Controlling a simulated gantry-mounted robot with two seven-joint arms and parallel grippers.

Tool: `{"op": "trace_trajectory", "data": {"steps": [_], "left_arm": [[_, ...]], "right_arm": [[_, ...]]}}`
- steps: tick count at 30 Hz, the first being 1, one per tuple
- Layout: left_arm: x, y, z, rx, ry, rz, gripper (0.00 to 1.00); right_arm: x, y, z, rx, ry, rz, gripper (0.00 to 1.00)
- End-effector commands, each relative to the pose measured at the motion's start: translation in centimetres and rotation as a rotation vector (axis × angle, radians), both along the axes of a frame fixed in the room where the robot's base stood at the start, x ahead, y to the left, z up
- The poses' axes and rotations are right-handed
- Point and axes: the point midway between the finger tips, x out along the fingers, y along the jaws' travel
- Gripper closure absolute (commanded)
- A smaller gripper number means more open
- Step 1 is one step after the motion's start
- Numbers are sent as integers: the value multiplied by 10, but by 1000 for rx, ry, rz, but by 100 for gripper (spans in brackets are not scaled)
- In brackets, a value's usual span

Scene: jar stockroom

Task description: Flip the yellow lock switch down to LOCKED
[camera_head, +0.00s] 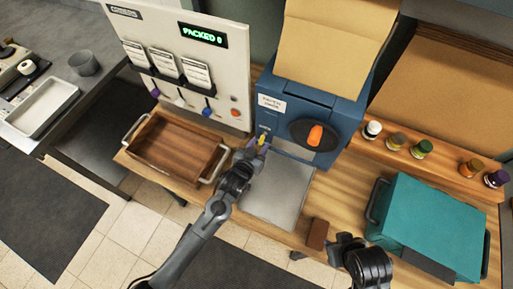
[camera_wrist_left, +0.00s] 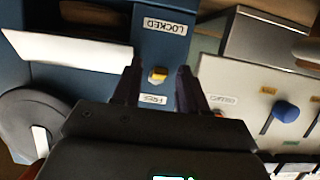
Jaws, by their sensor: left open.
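The small yellow lock switch (camera_wrist_left: 158,75) is on the blue machine's side panel, between a LOCKED label (camera_wrist_left: 165,26) and a FREE label (camera_wrist_left: 153,99). Both labels appear upside down in the left wrist view. I cannot tell which way the switch is tipped. It also shows as a yellow spot in the head view (camera_head: 262,139). My left gripper (camera_head: 254,150) is open, its two dark fingers on either side of the switch; contact is not clear.
The blue machine (camera_head: 345,105) has a round dark dial with an orange handle (camera_head: 315,135). A wooden tray (camera_head: 165,150) is left of my left gripper. A grey plate (camera_head: 280,190), a brown block (camera_head: 317,234) and a teal case (camera_head: 430,220) are to the right.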

Motion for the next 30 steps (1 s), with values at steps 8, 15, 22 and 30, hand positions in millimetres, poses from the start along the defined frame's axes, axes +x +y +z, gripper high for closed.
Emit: {"op": "trace_trajectory", "data": {"steps": [8, 15, 22, 30], "left_arm": [[-18, 8, 5, 0, 1, 0, 57], [-52, 22, 17, 0, 1, 0, 57], [-80, 35, 28, 0, 1, 0, 57], [-94, 41, 34, 0, 0, 0, 57]], "right_arm": [[0, 0, -1, 1, 0, -1, 67], [0, 1, -3, 5, 0, -4, 67], [0, 2, -5, 9, 0, -6, 67], [0, 2, -6, 9, 0, -6, 67]]}}
